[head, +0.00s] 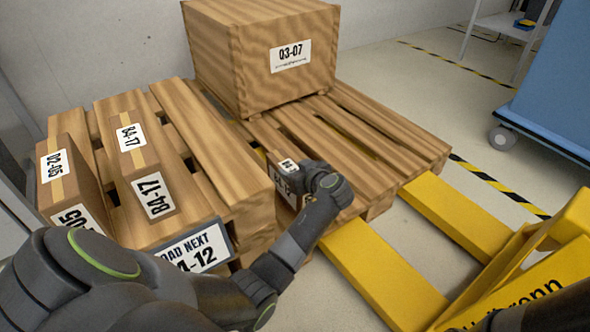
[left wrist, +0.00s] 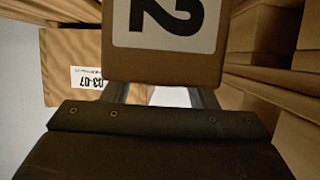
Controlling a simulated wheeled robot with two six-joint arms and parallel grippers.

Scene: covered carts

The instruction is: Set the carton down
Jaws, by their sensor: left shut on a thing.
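My left gripper (head: 303,180) is shut on a small brown carton (head: 284,184) with white labels. In the head view, the carton shows between the left pallet (head: 248,185) and the right pallet (head: 400,150), partly hidden by my wrist. I cannot tell whether it touches either. In the left wrist view, the carton (left wrist: 165,68) fills the top middle, with a large black "2" on its label; the dark fingers (left wrist: 160,96) are at its near end. My right gripper is not in view.
A large box marked Q3-07 (head: 232,70) stands at the back of the right pallet. Cartons marked 84-17 (head: 127,165) and 02-05 (head: 75,150) stand on the left pallet, behind a sign (head: 200,250). Yellow pallet-truck forks (head: 385,275) and a blue cart (head: 555,80) are at right.

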